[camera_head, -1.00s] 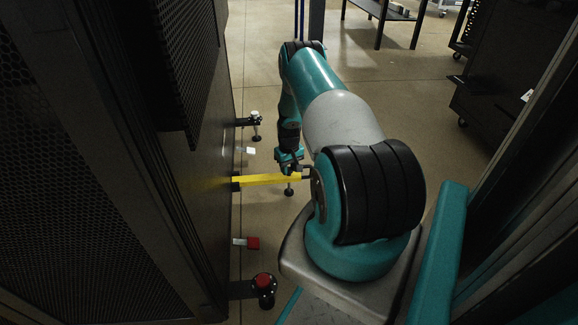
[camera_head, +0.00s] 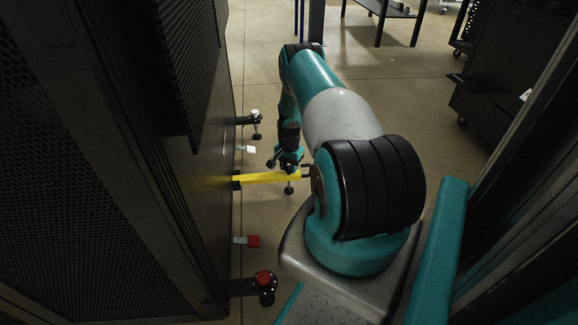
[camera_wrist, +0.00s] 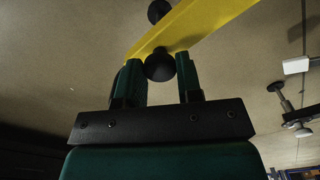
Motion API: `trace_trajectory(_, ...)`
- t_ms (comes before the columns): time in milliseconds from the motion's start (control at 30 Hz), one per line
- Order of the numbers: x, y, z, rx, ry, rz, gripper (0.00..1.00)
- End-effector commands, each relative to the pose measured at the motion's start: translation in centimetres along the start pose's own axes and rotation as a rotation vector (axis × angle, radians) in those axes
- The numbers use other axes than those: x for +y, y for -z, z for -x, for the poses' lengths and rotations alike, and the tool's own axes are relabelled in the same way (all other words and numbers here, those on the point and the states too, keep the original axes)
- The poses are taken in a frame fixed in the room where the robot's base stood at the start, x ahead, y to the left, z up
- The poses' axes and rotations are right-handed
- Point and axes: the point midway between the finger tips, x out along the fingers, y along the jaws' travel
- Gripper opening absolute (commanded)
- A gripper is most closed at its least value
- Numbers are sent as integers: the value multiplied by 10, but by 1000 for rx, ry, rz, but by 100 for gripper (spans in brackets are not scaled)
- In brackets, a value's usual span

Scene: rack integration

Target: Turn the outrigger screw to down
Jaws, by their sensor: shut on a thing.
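The yellow outrigger arm (camera_head: 262,178) sticks out to the right from the side of the dark rack. It also shows in the wrist view (camera_wrist: 205,25), running up to the right. The outrigger screw has a round black knob (camera_wrist: 160,65) at the near side of the yellow arm and a black foot (camera_head: 289,189) below it. My gripper (camera_wrist: 160,72) has its two green fingers on either side of the knob, shut on it. In the head view my gripper (camera_head: 290,168) is at the outer end of the yellow arm, and its fingertips are hard to make out.
The perforated rack (camera_head: 160,150) fills the left. Another outrigger with a white top (camera_head: 255,113) is farther back, and one with a red knob (camera_head: 264,280) is nearer. A red block (camera_head: 253,241) is beside the rack. A dark cart (camera_head: 510,80) stands at right.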

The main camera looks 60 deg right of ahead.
Motion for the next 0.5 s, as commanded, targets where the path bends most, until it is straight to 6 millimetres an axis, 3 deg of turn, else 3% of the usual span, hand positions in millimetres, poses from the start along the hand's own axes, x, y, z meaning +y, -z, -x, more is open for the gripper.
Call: trace_trajectory(500, 0, 1, 0, 1, 1, -489, 9)
